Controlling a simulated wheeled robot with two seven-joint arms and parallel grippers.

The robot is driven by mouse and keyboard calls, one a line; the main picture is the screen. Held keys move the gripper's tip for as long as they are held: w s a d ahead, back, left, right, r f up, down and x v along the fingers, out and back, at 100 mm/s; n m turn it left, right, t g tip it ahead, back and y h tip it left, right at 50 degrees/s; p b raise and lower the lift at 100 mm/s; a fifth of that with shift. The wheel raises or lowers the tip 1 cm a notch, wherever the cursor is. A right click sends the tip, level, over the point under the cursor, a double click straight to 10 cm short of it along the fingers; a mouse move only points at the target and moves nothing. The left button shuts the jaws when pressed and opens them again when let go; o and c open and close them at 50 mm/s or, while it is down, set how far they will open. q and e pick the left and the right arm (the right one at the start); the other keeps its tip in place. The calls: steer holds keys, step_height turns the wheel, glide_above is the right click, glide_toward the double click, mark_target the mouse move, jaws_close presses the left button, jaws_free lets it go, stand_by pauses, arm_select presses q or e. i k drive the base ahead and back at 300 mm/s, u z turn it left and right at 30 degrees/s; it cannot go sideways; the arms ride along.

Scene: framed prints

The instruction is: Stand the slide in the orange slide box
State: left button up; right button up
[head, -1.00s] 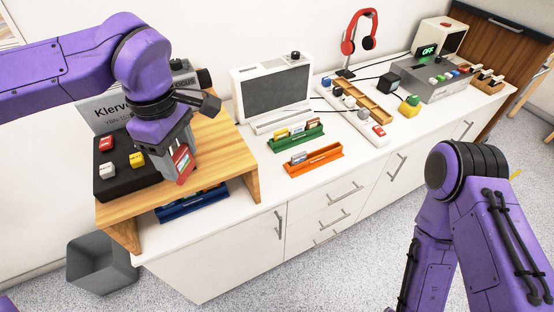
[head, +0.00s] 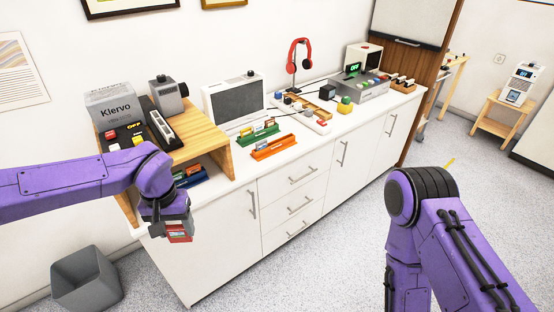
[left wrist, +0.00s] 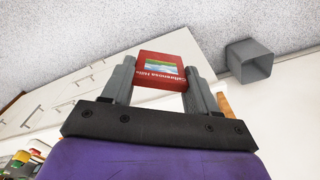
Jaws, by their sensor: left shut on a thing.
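The slide (left wrist: 152,82), red with a small landscape picture and white lettering, is gripped between the two fingers of my left gripper (left wrist: 160,70). In the head view the left gripper (head: 176,226) hangs in front of the counter's left end, with the red slide (head: 181,236) below it. The orange slide box (head: 284,146) lies on the counter to the right, well apart from the gripper, with a small slide at its left part. My right arm shows, but its gripper is out of view.
A green slide box (head: 262,135) with several slides stands behind the orange one. A blue slide box (head: 190,178) sits under the wooden riser (head: 205,137). A grey bin (head: 86,280) stands on the floor. The counter front right of the orange box is clear.

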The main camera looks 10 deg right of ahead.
mark_target(283, 144)
steer(key=z, duration=0.5)
steer(key=i, duration=0.8)
steer(key=z, duration=0.4)
steer(key=i, duration=0.85)
steer(key=u, duration=0.25)
